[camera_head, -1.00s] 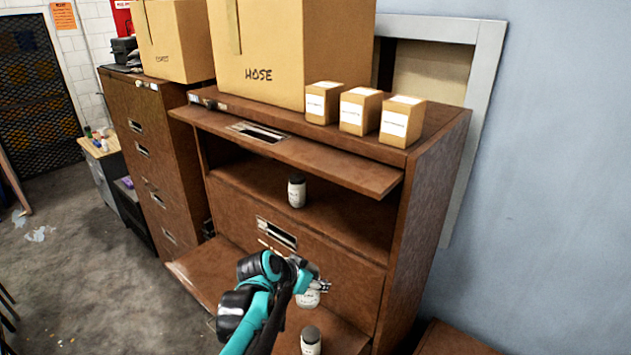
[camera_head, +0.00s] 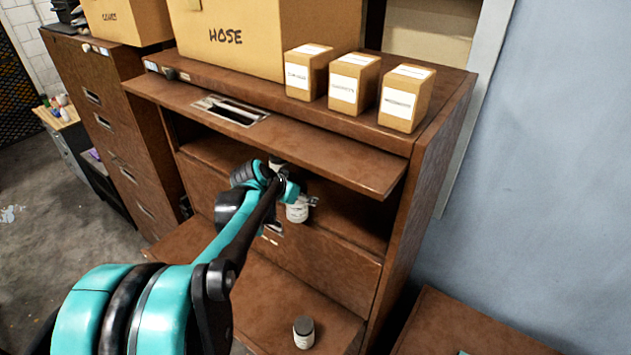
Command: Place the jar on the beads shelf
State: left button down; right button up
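A white jar (camera_head: 297,212) is in my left gripper (camera_head: 311,201), at the opening of the cabinet's upper shelf (camera_head: 345,212). The fingers look closed around the jar's upper part, though the wrist hides much of the grip. I cannot tell whether the jar touches the shelf. A second jar (camera_head: 276,164) shows only partly behind my wrist, inside the same shelf space. A third white jar with a dark lid (camera_head: 303,332) stands upright on the lower fold-down panel. No readable label here tells which shelf is the beads shelf. My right gripper is not in view.
The raised brown door (camera_head: 320,158) juts out just above my gripper. Three small labelled boxes (camera_head: 354,84) and a large HOSE box (camera_head: 238,58) stand on the cabinet top. The lower panel (camera_head: 262,300) is mostly bare. Another brown surface (camera_head: 455,325) is at lower right.

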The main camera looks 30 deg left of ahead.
pick_arm(q)
jog(key=shift+w, duration=0.8)
jog(key=shift+w+d+r, duration=0.2)
jog(key=shift+w+d, duration=0.1)
jog(key=shift+w+d+r+p, duration=0.15)
jog(key=shift+w+p, duration=0.15)
jog(key=shift+w, duration=0.3)
jog(key=shift+w+d+r+p, duration=0.1)
jog(key=shift+w+p, duration=0.15)
jog(key=shift+w, duration=0.35)
jog(key=shift+w+a+f+p, duration=0.2)
jog(key=shift+w+f+p, duration=0.2)
jog(key=shift+w+f, duration=0.35)
jog(key=shift+w, duration=0.15)
jog(key=shift+s+d+r, duration=0.15)
jog(key=shift+s, duration=0.25)
jog(key=c, duration=1.2)
grip_release()
jog(key=shift+f+b, duration=0.2)
jog(key=shift+b, duration=0.1)
jog(key=o, duration=0.5)
jog(key=shift+w, duration=0.2)
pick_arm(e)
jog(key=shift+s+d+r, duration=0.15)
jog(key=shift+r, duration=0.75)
